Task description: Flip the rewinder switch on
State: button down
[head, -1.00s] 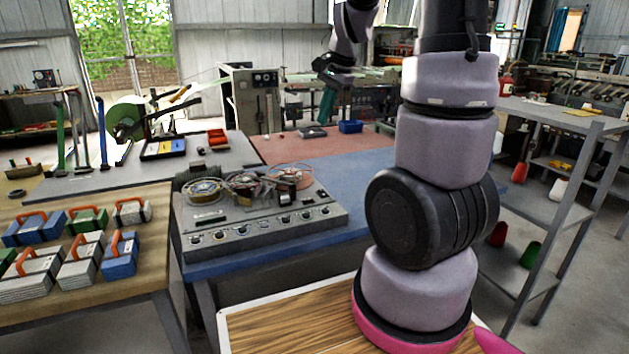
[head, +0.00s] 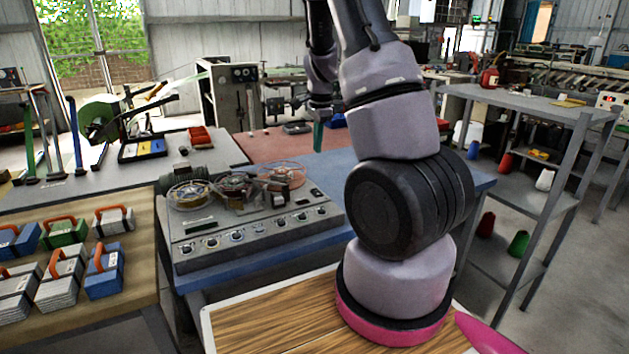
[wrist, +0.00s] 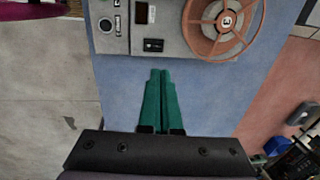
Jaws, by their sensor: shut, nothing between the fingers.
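The rewinder (head: 255,235) is a grey reel machine on the blue table, with knobs along its front edge and reels on top. In the wrist view its right end (wrist: 172,48) shows at the top, with an orange-brown reel (wrist: 222,22). A small black switch (wrist: 153,45) sits on that panel near its edge; its position is too small to tell. My gripper (head: 318,148) has green fingers and points down just beyond the rewinder's right end. In the wrist view the shut, empty fingers (wrist: 161,72) lie over the blue table, their tips pointing at the switch, apparently apart from it.
Blue table top (wrist: 215,105) is bare beside the rewinder. A wooden table with several handled blocks (head: 66,275) stands at left. A grey shelf rack (head: 535,115) with cones stands at right. A blue bin (head: 338,121) sits behind my gripper.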

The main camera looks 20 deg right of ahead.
aim_at(315, 189)
jog(key=f, duration=0.4)
jog(key=w+f, duration=0.1)
jog(key=f, duration=0.8)
jog(key=shift+w+f, duration=0.35)
jog(key=shift+f, duration=0.05)
jog(key=shift+f, duration=0.25)
jog(key=shift+s, duration=0.1)
jog(key=shift+s+r, duration=0.25)
jog(key=shift+s, duration=0.45)
jog(key=shift+r, duration=0.4)
notch_tip(315, 189, up, 13)
jog(key=s, duration=0.1)
jog(key=shift+s, duration=0.3)
